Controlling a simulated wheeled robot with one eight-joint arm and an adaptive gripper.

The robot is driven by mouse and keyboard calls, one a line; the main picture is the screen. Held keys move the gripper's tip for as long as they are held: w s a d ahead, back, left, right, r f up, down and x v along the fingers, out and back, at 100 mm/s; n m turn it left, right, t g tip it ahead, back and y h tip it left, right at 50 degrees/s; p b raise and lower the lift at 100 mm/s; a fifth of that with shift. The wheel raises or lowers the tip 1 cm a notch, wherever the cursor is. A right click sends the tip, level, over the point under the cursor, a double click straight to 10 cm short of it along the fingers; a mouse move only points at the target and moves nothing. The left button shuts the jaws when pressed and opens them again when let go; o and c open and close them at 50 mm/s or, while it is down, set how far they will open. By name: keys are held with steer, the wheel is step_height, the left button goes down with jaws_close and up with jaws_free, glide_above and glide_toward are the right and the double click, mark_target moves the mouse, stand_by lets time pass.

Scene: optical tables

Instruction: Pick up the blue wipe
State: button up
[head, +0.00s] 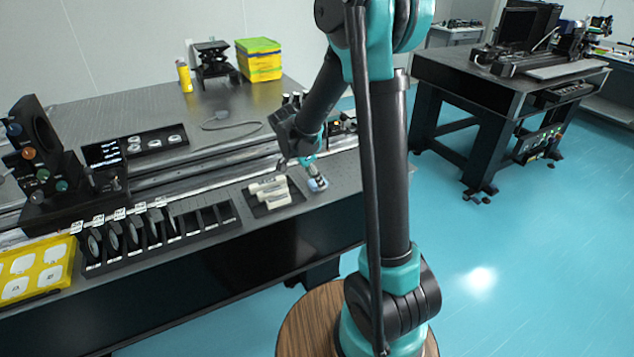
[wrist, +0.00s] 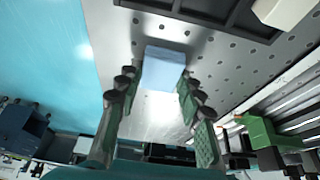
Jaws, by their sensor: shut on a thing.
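The blue wipe (wrist: 165,69) is a pale blue block-like piece between the tips of my green-padded gripper (wrist: 160,82) in the wrist view. My gripper is shut on it, with one finger on each side. In the head view my gripper (head: 311,168) points down at the front edge of the optical table (head: 345,172), and the wipe (head: 318,185) shows as a small blue-white patch beneath it. I cannot tell whether the wipe touches the table or is slightly above it.
A dark tray (head: 258,207) with pale pieces lies just left of my gripper. A black slotted rack (head: 190,238) with round optics stands further left, and a yellow case (head: 35,268) at the far left. Rails run behind. The teal floor (head: 500,260) is open at right.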

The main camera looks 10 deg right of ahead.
steer(key=shift+r, duration=0.15)
step_height(320, 180, up, 20)
stand_by(0.4)
